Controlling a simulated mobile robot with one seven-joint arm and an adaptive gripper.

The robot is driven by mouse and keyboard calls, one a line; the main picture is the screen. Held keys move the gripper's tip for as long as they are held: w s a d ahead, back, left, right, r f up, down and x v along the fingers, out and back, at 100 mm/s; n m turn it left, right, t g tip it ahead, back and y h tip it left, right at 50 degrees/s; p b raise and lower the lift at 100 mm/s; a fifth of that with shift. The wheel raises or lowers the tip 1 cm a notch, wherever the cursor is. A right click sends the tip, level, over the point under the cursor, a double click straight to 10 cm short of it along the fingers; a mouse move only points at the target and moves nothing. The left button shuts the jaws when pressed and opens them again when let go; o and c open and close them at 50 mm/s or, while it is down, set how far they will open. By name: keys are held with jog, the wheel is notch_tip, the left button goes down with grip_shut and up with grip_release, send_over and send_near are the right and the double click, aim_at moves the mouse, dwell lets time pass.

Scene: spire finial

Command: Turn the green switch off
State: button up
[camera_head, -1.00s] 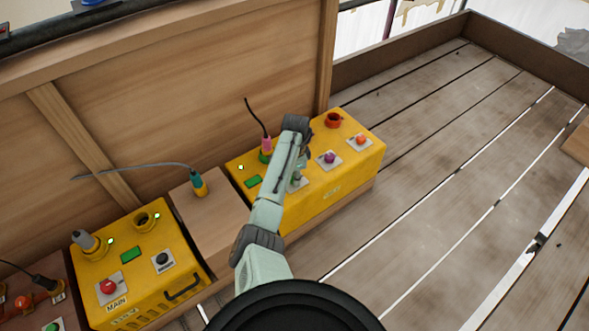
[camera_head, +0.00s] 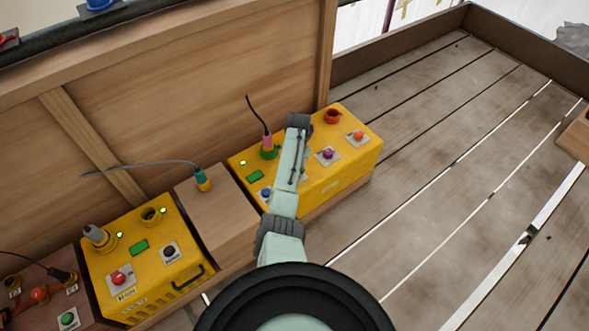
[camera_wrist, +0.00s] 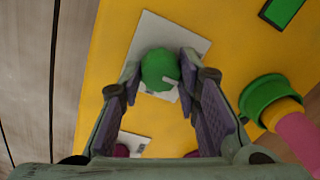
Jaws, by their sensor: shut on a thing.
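The green switch (camera_wrist: 158,70) is a round knob with a pale mark on its right side. It sits on a white plate (camera_wrist: 185,36) on the yellow box, in the wrist view. My gripper (camera_wrist: 159,78) has one finger on each side of the knob and is shut on it. In the head view my arm covers the green switch and my fingers on the yellow box (camera_head: 345,185).
A pink plug in a green socket (camera_wrist: 262,100) is close to my right finger. A purple knob (camera_head: 327,153), an orange knob (camera_head: 358,135) and a blue knob (camera_head: 265,192) are on the same box. Another yellow box (camera_head: 150,280) stands left, beyond a wooden block (camera_head: 222,215).

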jog(key=shift+s+n, duration=0.1)
jog(key=shift+n, duration=0.2)
jog(key=o, duration=1.2)
jog(key=shift+c, duration=0.2)
jog(key=shift+r, duration=0.1)
notch_tip(320, 180, up, 12)
jog(key=shift+d, duration=0.3)
